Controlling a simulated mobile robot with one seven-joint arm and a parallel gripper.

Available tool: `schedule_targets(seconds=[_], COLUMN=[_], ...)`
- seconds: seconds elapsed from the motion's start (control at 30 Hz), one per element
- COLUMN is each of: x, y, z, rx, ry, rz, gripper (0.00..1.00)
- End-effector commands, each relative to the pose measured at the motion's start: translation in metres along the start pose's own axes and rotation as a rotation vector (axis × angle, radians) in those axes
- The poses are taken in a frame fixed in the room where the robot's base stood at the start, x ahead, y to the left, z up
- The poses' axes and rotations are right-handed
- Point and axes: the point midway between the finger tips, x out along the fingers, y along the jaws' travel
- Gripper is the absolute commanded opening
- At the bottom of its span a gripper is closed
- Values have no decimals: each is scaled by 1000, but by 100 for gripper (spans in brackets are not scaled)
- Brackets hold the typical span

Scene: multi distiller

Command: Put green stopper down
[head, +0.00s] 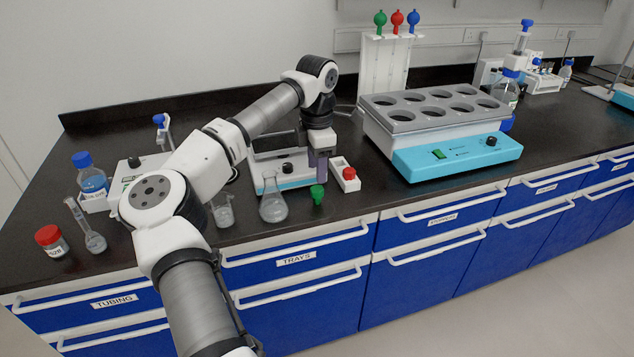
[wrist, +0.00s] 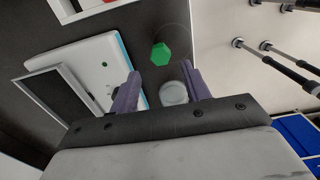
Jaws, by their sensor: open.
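The green stopper (head: 317,192) stands on the black bench near its front edge, to the right of a conical flask (head: 273,205). In the wrist view the green stopper (wrist: 160,54) shows as a green hexagon beyond the fingertips. My gripper (head: 318,170) points down just above the stopper in the head view. Its two purple fingers are apart and empty in the wrist view (wrist: 160,74). The flask's round outline (wrist: 173,93) shows between the fingers there, lower in the picture than the stopper. The stopper appears clear of both fingers.
A red stopper (head: 349,174) sits on a small white block right of the green one. A blue-fronted heating unit (head: 450,155) stands farther right. A white instrument (head: 286,179) is behind the flask. A beaker (head: 223,212) stands left. Drawer handles (head: 298,246) stick out below the bench edge.

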Motion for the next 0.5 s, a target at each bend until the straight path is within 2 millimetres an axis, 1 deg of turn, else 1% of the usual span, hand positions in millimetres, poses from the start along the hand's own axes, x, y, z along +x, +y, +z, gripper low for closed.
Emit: schedule_targets(seconds=[0.03,0.1,0.2,0.33,0.5], x=[-11,-25,-43,-57,-63], y=[0,1,0,0,0], z=[0,0,1,0,0], rx=[0,-2,-1,-1,0], ry=[0,1,-1,0,-1], rz=[3,4,2,1,-1], gripper=[47,47,47,47,47])
